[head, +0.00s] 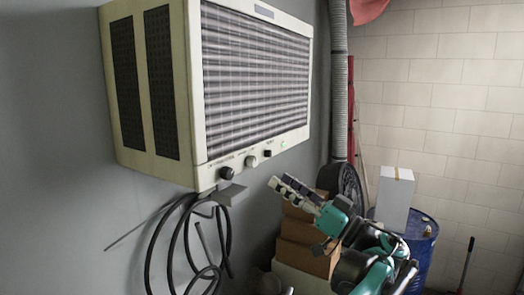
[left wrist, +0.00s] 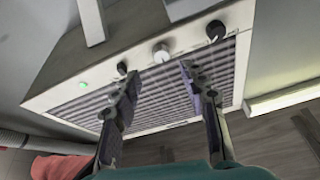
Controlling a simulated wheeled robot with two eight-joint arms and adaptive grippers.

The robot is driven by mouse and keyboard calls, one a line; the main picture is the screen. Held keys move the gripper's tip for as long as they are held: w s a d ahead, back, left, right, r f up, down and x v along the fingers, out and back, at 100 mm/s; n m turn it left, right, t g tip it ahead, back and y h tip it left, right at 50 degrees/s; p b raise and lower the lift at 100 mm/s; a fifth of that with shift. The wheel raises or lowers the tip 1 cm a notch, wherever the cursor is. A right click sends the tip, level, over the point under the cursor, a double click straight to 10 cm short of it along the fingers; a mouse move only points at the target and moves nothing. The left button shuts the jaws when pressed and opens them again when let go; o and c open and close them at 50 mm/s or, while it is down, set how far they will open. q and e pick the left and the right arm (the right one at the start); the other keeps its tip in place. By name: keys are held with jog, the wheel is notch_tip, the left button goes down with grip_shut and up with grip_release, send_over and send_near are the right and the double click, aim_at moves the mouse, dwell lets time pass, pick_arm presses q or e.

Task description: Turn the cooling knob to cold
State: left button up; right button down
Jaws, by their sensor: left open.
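A beige wall air conditioner (head: 150,165) with a slatted grille fills the upper middle of the head view. Its lower front strip carries a large black knob (head: 226,173), a pale knob (head: 251,161), a small black knob (head: 267,153) and a lit green light (head: 283,144). The labels are too small to read, so I cannot tell which is the cooling knob. The left wrist view shows the black knob (left wrist: 215,31), pale knob (left wrist: 161,53) and small black knob (left wrist: 122,68). My left gripper (head: 282,186) is open and empty, below and right of the knobs, apart from them. My right gripper is not in view.
Black hoses (head: 187,245) hang below the unit. Cardboard boxes (head: 297,230), a blue barrel (head: 421,240) with a white box (head: 394,197) on it, and a grey duct (head: 338,90) stand behind my arm. The space just in front of the knobs looks clear.

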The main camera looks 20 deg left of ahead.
aim_at(256, 162)
pick_arm(q)
jog(key=p+x, duration=0.1)
jog(key=x, duration=0.6)
jog(key=shift+a+r+p, duration=0.25)
jog(key=shift+a+p, duration=0.05)
jog(key=shift+p, duration=0.1)
grip_shut()
